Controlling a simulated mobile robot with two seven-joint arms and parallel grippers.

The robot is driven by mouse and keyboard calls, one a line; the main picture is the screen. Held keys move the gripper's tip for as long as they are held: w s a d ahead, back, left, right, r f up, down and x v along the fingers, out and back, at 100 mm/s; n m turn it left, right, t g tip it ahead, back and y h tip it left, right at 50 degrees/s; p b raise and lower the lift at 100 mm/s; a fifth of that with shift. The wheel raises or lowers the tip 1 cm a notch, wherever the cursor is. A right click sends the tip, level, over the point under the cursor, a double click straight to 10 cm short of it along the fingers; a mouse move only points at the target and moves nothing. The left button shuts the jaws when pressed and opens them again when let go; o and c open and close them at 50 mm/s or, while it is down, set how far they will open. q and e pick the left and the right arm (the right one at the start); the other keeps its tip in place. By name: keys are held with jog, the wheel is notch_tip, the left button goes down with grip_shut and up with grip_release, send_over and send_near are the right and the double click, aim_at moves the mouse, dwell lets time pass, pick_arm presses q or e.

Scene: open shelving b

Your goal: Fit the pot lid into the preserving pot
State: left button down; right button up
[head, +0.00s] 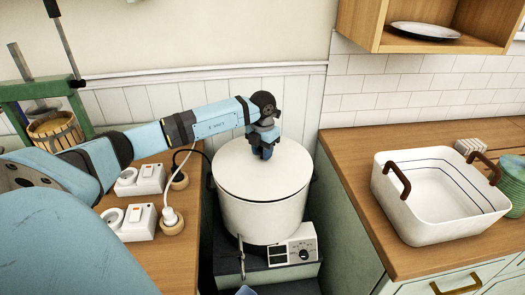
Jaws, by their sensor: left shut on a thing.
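The preserving pot (262,222) is a large white enamel pot with dark side handles, standing on a unit with a dial and a spout. The white pot lid (248,182) lies across the pot's top, roughly level and lined up with the rim. I cannot tell whether its edge is fully seated all round. My left gripper (265,154) points down over the lid's middle, shut on the lid's knob, which its fingers hide. My right gripper is not in view.
White sockets (150,178) with a plugged-in cable stand on the left wooden counter. A white basin (435,200) with brown handles sits on the right counter. A green press with a wooden basket (55,132) is at the far left. An open wooden shelf (375,20) hangs above right.

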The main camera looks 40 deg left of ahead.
pick_arm(q)
jog(key=shift+f, duration=0.2)
jog(key=shift+f, duration=0.15)
dwell(0.3)
dwell(0.5)
jog(key=shift+f+b, duration=0.3)
jog(key=shift+b, duration=0.05)
jog(key=shift+c, duration=0.8)
grip_release()
jog(key=shift+r+p, duration=2.5)
jog(key=shift+r, duration=1.5)
